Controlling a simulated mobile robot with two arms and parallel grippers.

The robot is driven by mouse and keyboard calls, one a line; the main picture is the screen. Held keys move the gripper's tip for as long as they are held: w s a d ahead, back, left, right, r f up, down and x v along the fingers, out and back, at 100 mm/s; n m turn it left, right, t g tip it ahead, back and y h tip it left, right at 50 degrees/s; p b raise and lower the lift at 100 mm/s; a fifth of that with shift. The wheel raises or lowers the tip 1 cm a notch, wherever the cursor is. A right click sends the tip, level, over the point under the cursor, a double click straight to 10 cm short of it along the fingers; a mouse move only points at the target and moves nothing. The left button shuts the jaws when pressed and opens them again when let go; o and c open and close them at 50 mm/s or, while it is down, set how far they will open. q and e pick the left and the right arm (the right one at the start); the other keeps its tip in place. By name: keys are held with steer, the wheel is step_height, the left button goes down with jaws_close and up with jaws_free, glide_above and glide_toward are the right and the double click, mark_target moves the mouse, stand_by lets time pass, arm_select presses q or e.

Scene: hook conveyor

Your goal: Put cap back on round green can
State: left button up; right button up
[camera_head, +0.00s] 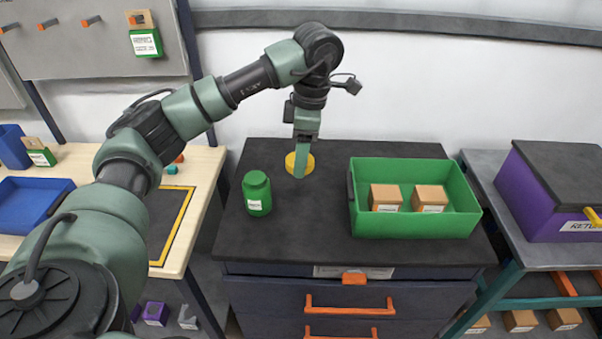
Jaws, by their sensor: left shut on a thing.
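The round green can (257,193) stands upright on the dark cabinet top, with a white label on its front and a narrower green top. A yellow round cap (291,163) is to its right and slightly further back, at my left gripper (301,172). My left gripper points down and is shut on the yellow cap, hiding the cap's middle. I cannot tell whether the cap touches the surface. My right gripper is not in view.
A green bin (414,224) with two brown boxes (386,197) stands right of the gripper. The dark cabinet top (310,218) is clear in front of the can and cap. A wooden table (205,187) is at left; a purple box (545,200) is at right.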

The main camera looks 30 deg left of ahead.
arm_select(q)
steer(key=shift+r, duration=0.8)
steer(key=s+d+f+m+t, duration=0.1)
steer(key=s+d+m, duration=0.4)
steer(key=m, duration=0.7)
steer(key=s+d+f+m+t+h, duration=0.1)
steer(key=s+d+f+m, duration=0.2)
steer(key=m, duration=0.9)
steer(key=s+d, duration=0.3)
steer(key=d, duration=0.2)
steer(key=shift+d, duration=0.2)
